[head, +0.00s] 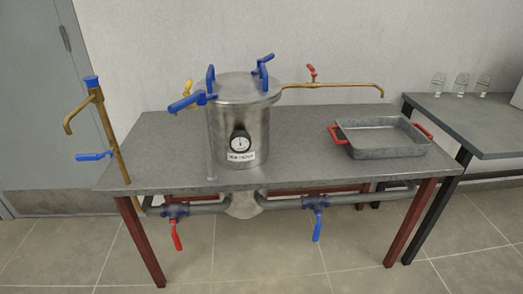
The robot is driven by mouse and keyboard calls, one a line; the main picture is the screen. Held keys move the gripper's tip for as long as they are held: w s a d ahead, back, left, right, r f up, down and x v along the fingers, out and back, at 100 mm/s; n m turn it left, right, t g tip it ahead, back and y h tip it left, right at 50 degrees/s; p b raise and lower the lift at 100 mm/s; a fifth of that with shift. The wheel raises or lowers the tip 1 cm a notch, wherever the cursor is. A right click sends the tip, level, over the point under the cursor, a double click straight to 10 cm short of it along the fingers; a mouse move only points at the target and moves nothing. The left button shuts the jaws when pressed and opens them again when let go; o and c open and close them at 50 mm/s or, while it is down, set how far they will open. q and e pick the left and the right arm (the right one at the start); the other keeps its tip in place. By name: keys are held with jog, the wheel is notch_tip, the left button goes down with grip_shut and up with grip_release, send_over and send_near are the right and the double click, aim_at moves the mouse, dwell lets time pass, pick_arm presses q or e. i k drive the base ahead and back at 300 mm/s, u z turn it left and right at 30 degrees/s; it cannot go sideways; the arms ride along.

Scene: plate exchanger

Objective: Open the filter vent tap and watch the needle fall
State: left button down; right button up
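A metal filter vessel (225,115) with a closed lid stands on the grey table. A round gauge (240,143) with a white face is on its front, above a white label too small to read surely. The needle is too small to read. A small yellow-handled tap (188,90) shows behind the vessel's left side. A red-handled tap (312,73) sits on the brass spout pipe at its right. I cannot tell which is the vent tap, or whether either is open. Neither of my grippers is in view.
Several blue handles (210,78) stand around the lid. A brass standpipe (107,130) with a blue lever rises at the table's left. Red (177,236) and blue (317,226) levers hang below. A tray (382,137) sits right; glasses (461,84) stand on a side table.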

aim_at(187, 86)
jog(key=u, duration=2.05)
jog(key=i, duration=1.8)
jog(key=z, duration=2.5)
